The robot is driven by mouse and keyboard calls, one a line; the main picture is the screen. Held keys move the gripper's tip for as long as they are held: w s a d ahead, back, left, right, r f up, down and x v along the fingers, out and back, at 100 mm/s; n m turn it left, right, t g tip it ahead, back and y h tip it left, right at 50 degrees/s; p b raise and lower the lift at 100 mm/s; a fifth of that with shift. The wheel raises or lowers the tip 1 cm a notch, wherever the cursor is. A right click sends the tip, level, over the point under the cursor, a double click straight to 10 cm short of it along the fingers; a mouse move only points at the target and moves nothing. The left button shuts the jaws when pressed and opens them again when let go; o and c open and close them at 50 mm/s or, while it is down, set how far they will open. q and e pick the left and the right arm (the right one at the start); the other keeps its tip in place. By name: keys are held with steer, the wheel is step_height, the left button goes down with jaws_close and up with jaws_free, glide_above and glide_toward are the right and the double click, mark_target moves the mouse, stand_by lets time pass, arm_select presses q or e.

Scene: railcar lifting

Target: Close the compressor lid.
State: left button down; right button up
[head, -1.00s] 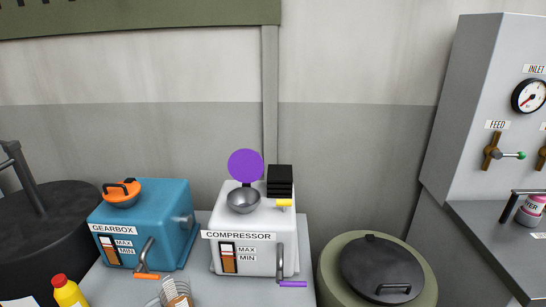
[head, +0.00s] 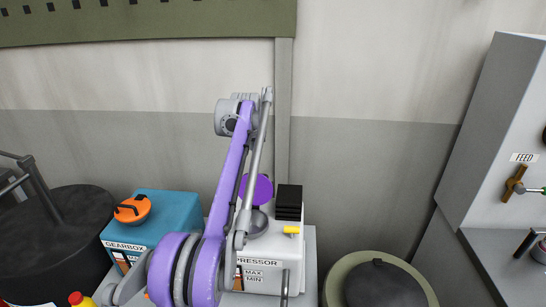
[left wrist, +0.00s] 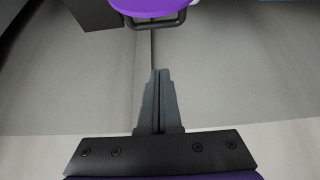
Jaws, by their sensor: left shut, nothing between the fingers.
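The compressor (head: 268,252) is a white box on the bench, partly covered by my left arm. Its purple round lid (head: 264,188) stands upright, open, behind the grey filler bowl (head: 258,226). In the left wrist view, part of the purple lid (left wrist: 150,5) shows at the top edge, with a dark handle bar (left wrist: 157,22) across it. My left gripper (left wrist: 161,72) is shut and empty there, its tips pointing toward the handle with a visible gap in the picture. In the head view I cannot make out its fingers. My right gripper is not in view.
The blue gearbox (head: 172,216) with an orange cap stands left of the compressor. Black fins (head: 289,202) and a yellow piece (head: 291,230) sit on the compressor's right side. A green drum (head: 345,275) with a dark lid stands to the right, a dark barrel (head: 70,225) far left.

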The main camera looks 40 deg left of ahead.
mark_target(256, 186)
arm_select(q)
step_height(256, 186, down, 8)
steer(key=shift+w+a+b, duration=0.2)
steer(key=shift+a+b, duration=0.05)
steer(key=shift+b, duration=0.15)
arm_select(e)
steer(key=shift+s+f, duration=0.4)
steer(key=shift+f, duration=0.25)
arm_select(q)
steer(key=shift+r, duration=0.1)
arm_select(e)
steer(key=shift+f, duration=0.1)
